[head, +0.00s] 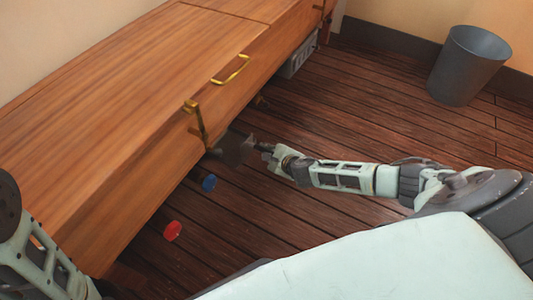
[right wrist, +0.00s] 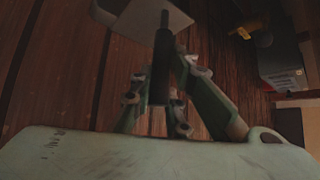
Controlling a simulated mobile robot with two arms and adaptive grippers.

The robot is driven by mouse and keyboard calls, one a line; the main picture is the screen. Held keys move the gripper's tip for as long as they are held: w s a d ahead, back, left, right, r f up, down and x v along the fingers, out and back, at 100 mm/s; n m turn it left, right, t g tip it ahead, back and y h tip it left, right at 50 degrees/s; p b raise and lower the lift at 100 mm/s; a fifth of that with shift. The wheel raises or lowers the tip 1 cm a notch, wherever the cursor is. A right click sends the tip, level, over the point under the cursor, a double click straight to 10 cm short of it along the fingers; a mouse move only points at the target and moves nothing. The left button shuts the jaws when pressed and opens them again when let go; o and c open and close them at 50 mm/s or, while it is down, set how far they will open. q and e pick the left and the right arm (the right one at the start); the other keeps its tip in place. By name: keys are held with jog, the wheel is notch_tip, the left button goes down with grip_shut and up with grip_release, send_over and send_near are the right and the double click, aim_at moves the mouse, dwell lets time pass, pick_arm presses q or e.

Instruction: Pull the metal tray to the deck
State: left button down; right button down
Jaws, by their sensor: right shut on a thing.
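A dark grey flat piece, which looks like the metal tray (head: 233,149), shows low beside the wooden cabinet's front, over the deck. Whether the tray touches the deck I cannot tell. The plank deck (head: 350,95) is dark reddish brown. My left gripper is out of view; only part of its arm shows.
The wooden cabinet (head: 130,90) fills the left, with brass handles (head: 231,70) on its front. A blue round object (head: 209,183) and a red one (head: 172,231) are near its base. A grey box (head: 298,58) sits low at the cabinet. A bin (head: 467,68) stands far right.

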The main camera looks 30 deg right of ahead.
jog(key=shift+s+a, duration=0.1)
jog(key=shift+a, duration=0.1)
jog(key=shift+f, duration=0.1)
jog(key=c, duration=1.6)
grip_release()
jog(key=shift+s+r, duration=0.15)
jog(key=shift+r, duration=0.1)
jog(key=shift+v, duration=3.75)
